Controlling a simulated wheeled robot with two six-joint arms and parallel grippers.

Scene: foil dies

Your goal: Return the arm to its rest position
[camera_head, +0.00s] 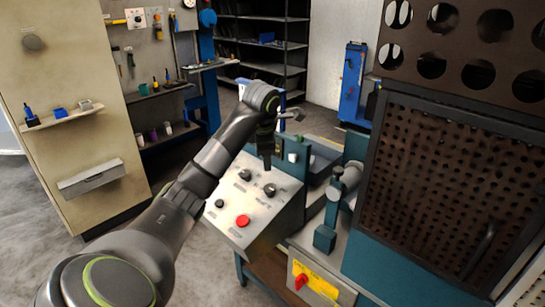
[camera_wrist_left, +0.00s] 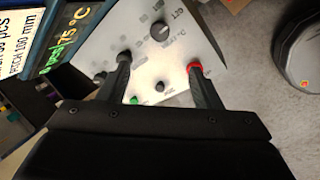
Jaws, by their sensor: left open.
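My left arm (camera_head: 195,185) reaches in from the lower left of the head view, over a sloped grey control panel (camera_head: 222,239). My left gripper (camera_head: 267,158) points down above the upper part of the panel, near its black knobs. In the wrist view, the left gripper (camera_wrist_left: 160,68) has its two fingers apart with nothing held between them. A black knob (camera_wrist_left: 160,31) shows beyond the fingertips; I cannot tell if the fingers touch the panel. A red button (camera_head: 242,220) sits low on the panel, partly hidden by a finger in the wrist view. My right gripper is out of view.
A machine with a perforated dark guard (camera_head: 425,185) stands close on the right. A yellow plate with a red switch (camera_head: 302,282) is below the panel. A beige cabinet (camera_head: 60,75) and dark shelves (camera_head: 262,28) stand behind. Grey floor is open at left.

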